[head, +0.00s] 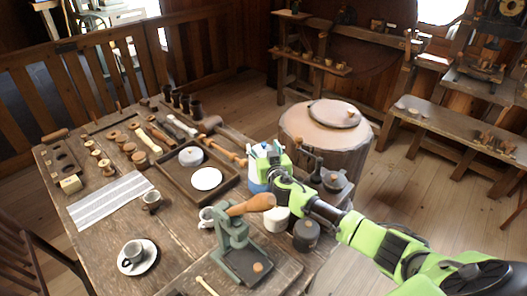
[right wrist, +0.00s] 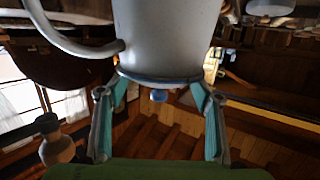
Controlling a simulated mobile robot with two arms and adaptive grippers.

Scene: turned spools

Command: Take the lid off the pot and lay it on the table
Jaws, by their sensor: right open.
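A dark round pot with a lid (head: 335,181) stands at the right end of the table in the head view, just right of my right gripper. A second dark lidded vessel (head: 306,236) stands nearer, below my right forearm; I cannot tell for sure which one is the pot. Both lids look seated. My right gripper (head: 262,168) is open, at a white and blue container. In the right wrist view a large pale cup with a handle (right wrist: 165,35) fills the space beyond the open fingers (right wrist: 158,95). I cannot tell whether they touch. My left gripper is out of view.
A green lever press (head: 235,240) with a wooden handle stands in front. A dark tray (head: 170,178) holds two white discs. A cup on a saucer (head: 136,256) is at front left. The striped cloth (head: 108,200) is bare. A round stump (head: 325,130) stands behind the table.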

